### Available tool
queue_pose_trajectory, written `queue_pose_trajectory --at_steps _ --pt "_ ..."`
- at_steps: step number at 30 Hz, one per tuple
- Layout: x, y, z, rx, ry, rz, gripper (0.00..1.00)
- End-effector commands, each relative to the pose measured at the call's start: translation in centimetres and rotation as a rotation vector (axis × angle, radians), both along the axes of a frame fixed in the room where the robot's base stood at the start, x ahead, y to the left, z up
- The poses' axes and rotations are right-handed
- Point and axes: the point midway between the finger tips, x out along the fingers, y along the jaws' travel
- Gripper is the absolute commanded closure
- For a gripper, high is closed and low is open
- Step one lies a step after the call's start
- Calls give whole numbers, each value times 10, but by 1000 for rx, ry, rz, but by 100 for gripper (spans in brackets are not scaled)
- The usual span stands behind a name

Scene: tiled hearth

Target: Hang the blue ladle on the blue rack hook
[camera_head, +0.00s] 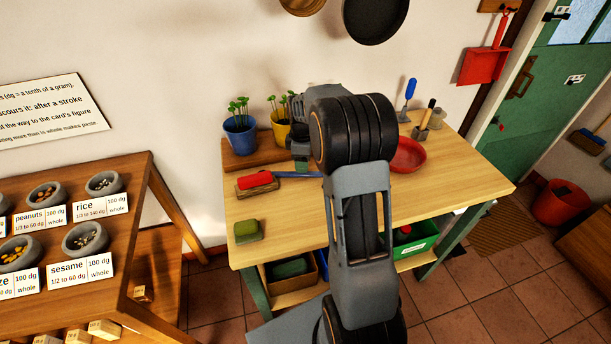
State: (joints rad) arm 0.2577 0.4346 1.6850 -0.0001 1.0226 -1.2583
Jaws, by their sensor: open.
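A long blue handle (296,175) lies flat across the wooden table, running right until my arm covers it. It may be the blue ladle, but no bowl shows. My gripper (301,164) is above or beside this handle, pointing down, small in the picture and open. I cannot tell whether it touches the handle. Another blue-handled tool (410,89) stands upright at the back of the table, right of my arm. No blue rack hook shows; the wall above is cut off by the picture's top edge.
Blue (240,135) and yellow (279,131) plant pots stand behind my gripper. A red-topped brush (256,182) and green sponge (247,231) lie left and in front. A red bowl (408,156) sits right of my arm. A dark pan (376,20) hangs above. The table's front right is clear.

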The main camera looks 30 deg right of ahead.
Motion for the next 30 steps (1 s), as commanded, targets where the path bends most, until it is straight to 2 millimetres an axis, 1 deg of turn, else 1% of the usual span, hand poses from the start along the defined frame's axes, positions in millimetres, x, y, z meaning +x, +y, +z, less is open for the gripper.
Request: queue_pose_trajectory --at_steps 7,13,18,26,30 --pt "0 0 -14 0 2 -1 47" --pt "-1 -2 -42 1 3 0 47" --pt "-1 -2 -56 0 0 -1 47" --pt "0 -2 -59 0 0 -1 47" --pt "0 -2 -58 0 0 -1 58"
